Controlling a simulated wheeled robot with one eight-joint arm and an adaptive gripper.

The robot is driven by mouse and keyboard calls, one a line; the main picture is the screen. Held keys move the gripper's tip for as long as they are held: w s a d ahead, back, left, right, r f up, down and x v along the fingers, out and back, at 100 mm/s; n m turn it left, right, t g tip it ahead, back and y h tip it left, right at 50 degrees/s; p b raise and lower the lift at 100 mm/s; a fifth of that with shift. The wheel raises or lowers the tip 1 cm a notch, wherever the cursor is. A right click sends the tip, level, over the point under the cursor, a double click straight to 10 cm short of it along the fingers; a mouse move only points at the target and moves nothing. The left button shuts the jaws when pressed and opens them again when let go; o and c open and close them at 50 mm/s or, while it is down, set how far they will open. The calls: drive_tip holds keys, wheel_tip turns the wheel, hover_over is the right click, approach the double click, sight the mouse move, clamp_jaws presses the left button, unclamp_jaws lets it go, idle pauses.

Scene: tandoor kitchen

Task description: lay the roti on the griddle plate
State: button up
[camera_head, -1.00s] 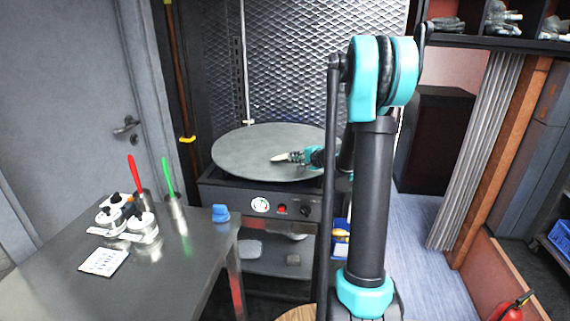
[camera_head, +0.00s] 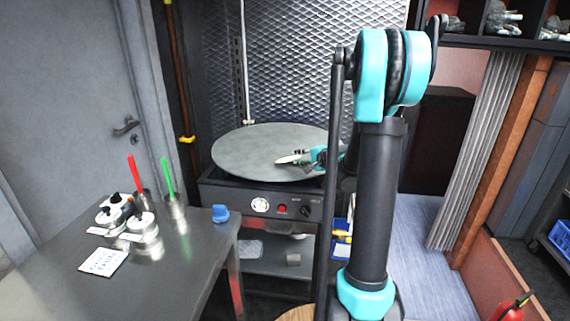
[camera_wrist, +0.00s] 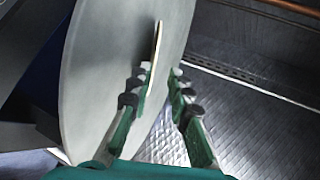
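The griddle plate (camera_head: 250,150) is a large round grey disc on top of the stove; in the wrist view its face (camera_wrist: 95,70) fills the left half. The roti (camera_head: 291,158) is a small thin beige disc over the plate's right part. In the wrist view the roti (camera_wrist: 158,42) appears nearly edge-on, at an angle to the plate, along the left finger. My gripper (camera_wrist: 161,70) has its fingers apart, with a gap between the roti and the right finger. I cannot tell whether the roti touches the plate.
A steel table (camera_head: 130,285) stands at front left with a red-handled tool (camera_head: 133,172), a green-handled tool (camera_head: 167,176), pots, a white card (camera_head: 104,262) and a blue object (camera_head: 221,214). A mesh panel (camera_head: 300,70) stands behind the plate.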

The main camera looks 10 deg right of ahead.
drive_tip(key=shift+v, duration=2.35)
wheel_tip(320, 180, up, 7)
drive_tip(key=s+d, duration=0.1)
drive_tip(key=s, duration=0.1)
drive_tip(key=s+a+f+n+g+h, duration=0.1)
drive_tip(key=s+a+f+n+g, duration=0.25)
drive_tip(key=s+f, duration=0.35)
drive_tip(key=s+a+f+n+g+h, duration=0.15)
drive_tip(key=s+a+f+n, duration=0.3)
drive_tip(key=s, duration=0.55)
drive_tip(key=s+d+f+n+g+h, duration=0.2)
drive_tip(key=s+f, duration=0.7)
drive_tip(key=s, duration=0.5)
drive_tip(key=shift+d+f+n+g+h, duration=0.2)
drive_tip(key=shift+d+n+g+h, duration=0.35)
drive_tip(key=shift+n+h, duration=0.55)
